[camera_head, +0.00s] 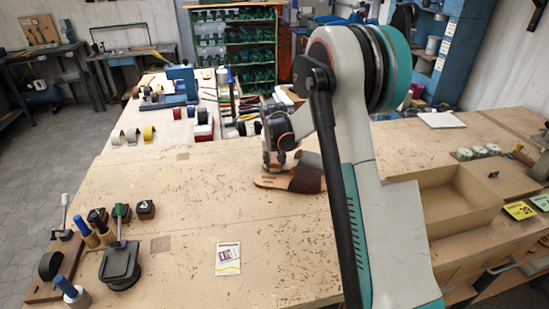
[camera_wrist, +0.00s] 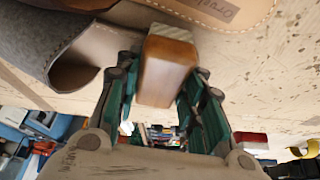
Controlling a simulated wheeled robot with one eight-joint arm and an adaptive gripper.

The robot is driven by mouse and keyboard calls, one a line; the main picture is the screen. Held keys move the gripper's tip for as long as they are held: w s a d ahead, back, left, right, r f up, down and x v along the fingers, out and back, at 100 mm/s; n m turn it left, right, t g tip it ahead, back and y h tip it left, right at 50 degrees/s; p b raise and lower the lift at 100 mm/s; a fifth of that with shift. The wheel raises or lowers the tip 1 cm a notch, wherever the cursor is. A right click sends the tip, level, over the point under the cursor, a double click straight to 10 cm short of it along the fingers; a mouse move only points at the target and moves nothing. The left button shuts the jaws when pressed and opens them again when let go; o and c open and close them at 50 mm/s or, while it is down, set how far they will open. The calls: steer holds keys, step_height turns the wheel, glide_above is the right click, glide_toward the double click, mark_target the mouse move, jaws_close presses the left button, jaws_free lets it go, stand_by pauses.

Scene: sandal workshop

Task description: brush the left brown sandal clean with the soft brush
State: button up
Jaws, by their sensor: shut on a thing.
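A brown sandal (camera_head: 305,180) lies on the workbench in the head view, partly hidden behind my arm. My gripper (camera_head: 275,158) is low, just above or at its left part. In the wrist view my gripper (camera_wrist: 167,78) is shut on a wooden block, the brush (camera_wrist: 168,68), with pale bristles at its far end. A tan footbed with lettering (camera_wrist: 225,8) and a greyish-brown strap (camera_wrist: 45,45) show beyond the brush. I cannot tell whether the bristles touch the sandal, or whether these parts belong to one sandal or two.
The workbench (camera_head: 200,210) is mostly clear, with a small packet (camera_head: 228,258) at the front. A black stand (camera_head: 120,264) and several handled tools stand at the left. An open wooden tray (camera_head: 455,205) is at the right. Tape rolls (camera_head: 133,136) lie at the back left.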

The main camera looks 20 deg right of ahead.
steer(key=shift+w+d, duration=0.1)
steer(key=shift+w, duration=0.1)
stand_by(0.3)
steer(key=shift+w+d, duration=0.25)
steer(key=shift+w, duration=0.3)
steer(key=shift+w+d, duration=0.2)
steer(key=shift+w, duration=0.3)
steer(key=shift+s+b, duration=0.2)
steer(key=shift+b, duration=0.15)
steer(key=shift+s+a, duration=0.3)
steer(key=shift+s, duration=0.25)
steer(key=shift+s+a, duration=0.25)
steer(key=shift+s, duration=0.3)
steer(key=shift+r, duration=0.1)
steer(key=shift+r+p, duration=2)
steer(key=shift+r, duration=1.95)
